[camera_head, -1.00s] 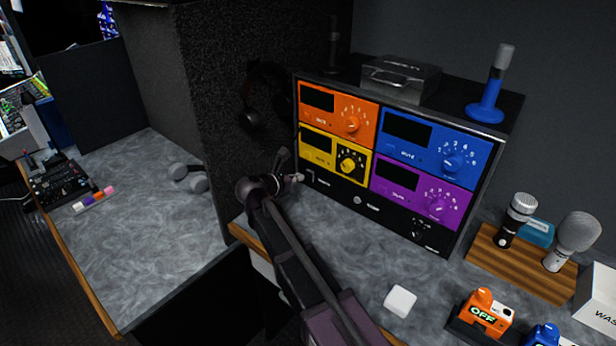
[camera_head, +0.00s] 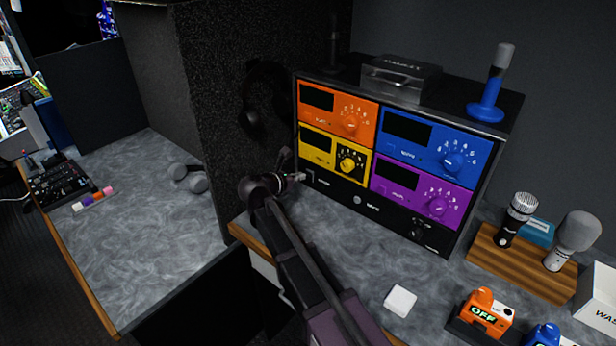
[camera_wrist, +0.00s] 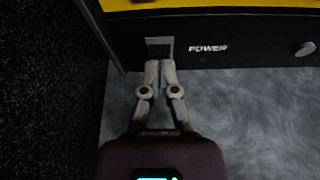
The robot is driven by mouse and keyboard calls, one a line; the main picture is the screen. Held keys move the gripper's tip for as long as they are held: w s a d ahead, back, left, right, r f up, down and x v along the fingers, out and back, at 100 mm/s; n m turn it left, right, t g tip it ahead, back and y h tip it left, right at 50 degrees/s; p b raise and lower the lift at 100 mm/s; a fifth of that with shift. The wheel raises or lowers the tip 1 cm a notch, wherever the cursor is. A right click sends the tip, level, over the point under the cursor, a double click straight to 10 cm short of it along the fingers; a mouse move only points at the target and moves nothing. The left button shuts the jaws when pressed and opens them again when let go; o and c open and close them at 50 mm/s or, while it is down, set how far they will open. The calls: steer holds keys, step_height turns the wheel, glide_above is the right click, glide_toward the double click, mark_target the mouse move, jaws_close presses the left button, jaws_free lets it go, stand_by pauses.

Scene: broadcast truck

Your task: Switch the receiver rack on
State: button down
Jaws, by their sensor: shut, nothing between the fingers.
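The receiver rack (camera_head: 336,190) stands on the grey counter, with orange, blue, yellow and purple modules whose displays are dark. In the wrist view, the power switch (camera_wrist: 159,43) is a small grey rectangular piece left of the word POWER on the rack's black bottom panel. My gripper (camera_wrist: 160,63) is shut and empty. Its fingertips are right at the lower edge of the switch; I cannot tell whether they touch it. In the head view, my gripper (camera_head: 298,178) is at the rack's lower left corner, and the switch is too small to read there.
A dark textured partition (camera_wrist: 45,90) stands close on the left. A wooden stand (camera_head: 520,268) with microphones is on the right. A white block (camera_head: 400,300) and an orange OFF pack (camera_head: 486,312) lie at the front. The counter (camera_head: 350,240) before the rack is clear.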

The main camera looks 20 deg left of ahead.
steer(key=shift+b+x, duration=0.35)
steer(key=shift+x, duration=0.75)
stand_by(1.1)
steer(key=p+v, duration=0.2)
steer(key=v, duration=0.5)
stand_by(0.8)
steer(key=shift+s, duration=0.1)
stand_by(0.4)
